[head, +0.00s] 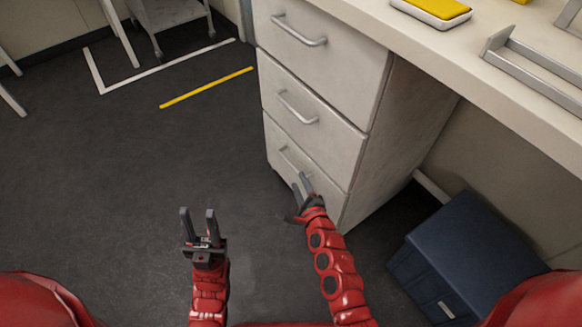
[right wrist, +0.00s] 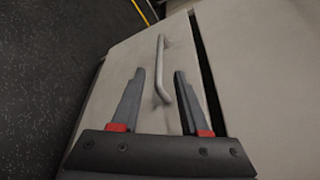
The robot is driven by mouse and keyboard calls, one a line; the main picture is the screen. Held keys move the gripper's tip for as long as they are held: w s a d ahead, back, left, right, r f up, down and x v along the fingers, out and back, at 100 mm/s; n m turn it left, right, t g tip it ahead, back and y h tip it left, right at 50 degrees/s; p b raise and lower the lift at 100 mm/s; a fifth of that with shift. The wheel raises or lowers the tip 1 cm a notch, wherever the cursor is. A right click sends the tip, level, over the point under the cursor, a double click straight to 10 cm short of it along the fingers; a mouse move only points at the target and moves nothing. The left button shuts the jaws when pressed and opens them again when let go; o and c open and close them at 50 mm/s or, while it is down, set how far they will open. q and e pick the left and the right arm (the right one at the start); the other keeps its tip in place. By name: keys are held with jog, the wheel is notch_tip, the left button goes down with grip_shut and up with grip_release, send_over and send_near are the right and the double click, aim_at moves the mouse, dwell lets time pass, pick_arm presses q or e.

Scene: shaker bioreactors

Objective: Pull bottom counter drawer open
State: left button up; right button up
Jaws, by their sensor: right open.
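The bottom drawer (head: 322,184) of the pale counter cabinet has a grey bar handle (head: 288,157) and looks flush with the drawers above. My right gripper (head: 300,182) is open in front of this drawer, and its fingers cover part of the handle's lower end. In the right wrist view, the handle (right wrist: 159,60) shows between the two open fingers (right wrist: 159,74); I see no finger closed on it. Whether the fingertips reach past the bar cannot be told. My left gripper (head: 198,213) is open and empty over the floor, left of the cabinet.
Two more closed drawers with handles (head: 299,31) (head: 296,108) sit above. A dark blue box (head: 465,250) stands on the floor right of the cabinet. The countertop (head: 400,35) overhangs it. The dark floor (head: 130,165) in front and to the left is clear.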

aim_at(291, 165)
jog(key=b+x, duration=0.2)
jog(key=x, duration=0.5)
jog(key=shift+w+a+f, duration=0.2)
jog(key=shift+w+f, duration=0.05)
jog(key=shift+w, duration=0.05)
jog(key=shift+w+a+f, duration=0.1)
jog(key=shift+w, duration=0.55)
jog(key=shift+c, duration=0.2)
grip_shut()
dwell(0.3)
